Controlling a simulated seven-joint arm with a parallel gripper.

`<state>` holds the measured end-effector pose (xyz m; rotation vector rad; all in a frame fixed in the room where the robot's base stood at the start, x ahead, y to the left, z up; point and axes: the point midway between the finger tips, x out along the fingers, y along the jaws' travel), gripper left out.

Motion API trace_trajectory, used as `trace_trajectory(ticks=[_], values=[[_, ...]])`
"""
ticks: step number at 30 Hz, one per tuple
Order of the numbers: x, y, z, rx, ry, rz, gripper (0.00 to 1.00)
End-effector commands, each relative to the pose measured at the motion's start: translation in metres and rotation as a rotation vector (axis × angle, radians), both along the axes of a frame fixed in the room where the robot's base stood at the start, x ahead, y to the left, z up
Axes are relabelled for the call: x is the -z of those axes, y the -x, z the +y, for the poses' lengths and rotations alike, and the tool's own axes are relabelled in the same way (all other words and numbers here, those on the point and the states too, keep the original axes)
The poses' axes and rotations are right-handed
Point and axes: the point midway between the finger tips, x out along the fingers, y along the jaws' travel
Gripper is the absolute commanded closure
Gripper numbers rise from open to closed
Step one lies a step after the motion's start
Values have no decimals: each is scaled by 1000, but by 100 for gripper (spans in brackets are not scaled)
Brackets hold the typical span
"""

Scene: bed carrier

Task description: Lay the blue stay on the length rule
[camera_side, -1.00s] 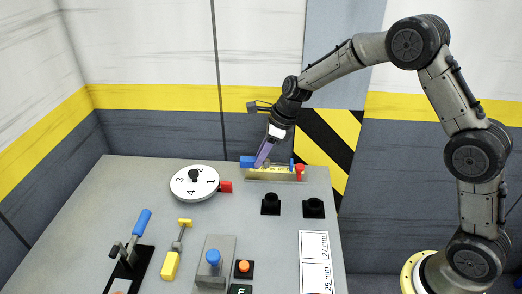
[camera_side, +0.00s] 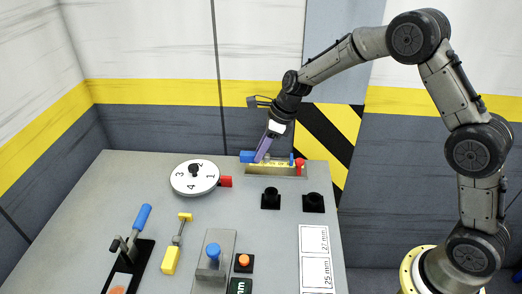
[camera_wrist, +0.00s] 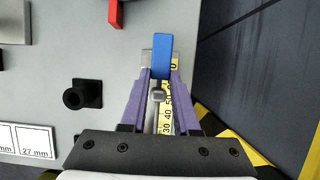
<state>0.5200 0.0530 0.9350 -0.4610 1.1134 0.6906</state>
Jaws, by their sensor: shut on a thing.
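The blue stay (camera_side: 247,157) lies along the length rule (camera_side: 275,171) at the back of the table, its blue block at the rule's left end. A small blue piece shows near the rule's right end; I cannot tell if it belongs to the stay. My gripper (camera_side: 261,158) tilts down from above, its purple fingers at the rule. In the wrist view, my gripper (camera_wrist: 158,88) is shut on the blue stay (camera_wrist: 161,55), around its grey shaft. The yellow scale of the length rule (camera_wrist: 168,120) shows beneath. The stay's far end is hidden. I cannot tell whether it touches the rule.
A red piece (camera_side: 300,165) stands at the rule's right end. A numbered white dial (camera_side: 183,179) with a red pointer is to the left. Two black sockets (camera_side: 271,200) (camera_side: 314,203) stand in front. A yellow stay (camera_side: 171,261) and white length cards (camera_side: 314,240) lie nearer.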

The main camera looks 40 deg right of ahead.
Motion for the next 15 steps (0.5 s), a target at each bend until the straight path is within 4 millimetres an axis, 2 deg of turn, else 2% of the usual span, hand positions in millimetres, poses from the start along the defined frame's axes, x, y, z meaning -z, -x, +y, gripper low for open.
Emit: trace_trajectory(ticks=[15], values=[[8,0,0,0,0,0,100]])
